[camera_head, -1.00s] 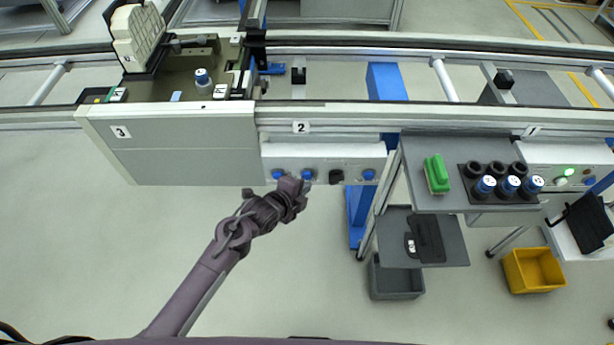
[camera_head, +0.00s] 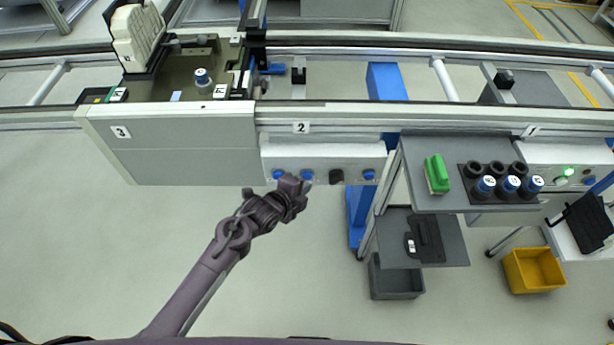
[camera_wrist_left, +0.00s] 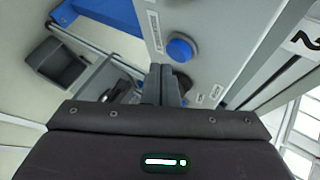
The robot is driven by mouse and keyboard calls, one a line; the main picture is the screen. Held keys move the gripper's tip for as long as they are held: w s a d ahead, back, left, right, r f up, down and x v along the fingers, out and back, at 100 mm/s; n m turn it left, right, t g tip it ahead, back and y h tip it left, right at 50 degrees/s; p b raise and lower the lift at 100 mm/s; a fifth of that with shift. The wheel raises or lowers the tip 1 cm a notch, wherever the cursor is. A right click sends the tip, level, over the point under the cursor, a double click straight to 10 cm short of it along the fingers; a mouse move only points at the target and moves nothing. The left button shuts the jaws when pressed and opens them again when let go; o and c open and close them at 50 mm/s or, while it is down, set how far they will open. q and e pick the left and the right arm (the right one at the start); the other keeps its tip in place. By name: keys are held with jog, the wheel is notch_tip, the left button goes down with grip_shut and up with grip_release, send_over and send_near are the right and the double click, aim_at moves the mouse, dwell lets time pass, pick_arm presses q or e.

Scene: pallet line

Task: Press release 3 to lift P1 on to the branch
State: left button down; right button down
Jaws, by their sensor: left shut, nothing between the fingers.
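A white control panel (camera_head: 322,157) on the line's front rail carries blue buttons and a dark knob (camera_head: 336,176). Two blue buttons sit on its left, an outer one (camera_head: 278,174) and an inner one (camera_head: 307,174); a third blue button (camera_head: 369,175) is at the right end. Their labels are unreadable. My left gripper (camera_head: 304,186) is shut and empty, just below the inner left button. In the left wrist view its fingers (camera_wrist_left: 163,85) stop short of a blue button (camera_wrist_left: 180,48). A pallet (camera_head: 150,89) with a white part (camera_head: 137,38) stands at station 3; its label is unclear. My right gripper is out of view.
A grey bin (camera_head: 397,281) and a yellow bin (camera_head: 533,270) are on the floor. The floor left of my arm is clear.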

pick_arm(q)
jog(key=shift+w, duration=0.2)
jog(key=shift+w, duration=0.25)
jog(key=shift+w, duration=0.45)
dwell(0.9)
jog(key=shift+s+r, duration=0.1)
jog(key=shift+s, duration=0.05)
jog(key=shift+s+p, duration=0.3)
jog(key=shift+s, duration=0.4)
